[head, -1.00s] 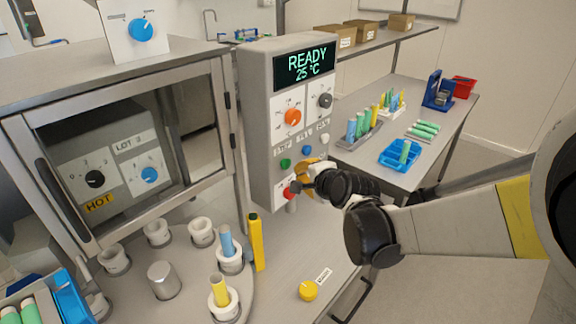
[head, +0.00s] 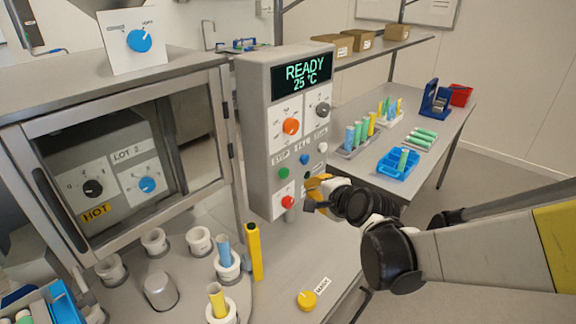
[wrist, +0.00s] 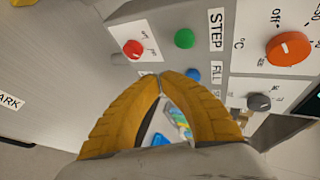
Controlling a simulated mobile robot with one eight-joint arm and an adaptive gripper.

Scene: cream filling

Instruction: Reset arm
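My gripper (head: 314,189) is beside the lower right edge of the grey control panel (head: 254,150), just right of its red button (head: 288,202). In the wrist view, the two yellow fingers of my gripper (wrist: 162,76) meet at their tips with nothing held between them. They point at the panel face, apart from the red button (wrist: 132,48), green button (wrist: 184,38) and blue button (wrist: 193,74). My arm reaches in from the right. The panel display (head: 304,72) reads READY 25 °C.
A glass-fronted cabinet (head: 120,62) stands left of the panel. Below are white holders (head: 200,241), a yellow upright post (head: 254,252) and a yellow knob (head: 307,300). A back table (head: 345,172) carries a blue tray (head: 392,172) and several tubes. Open floor lies at right.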

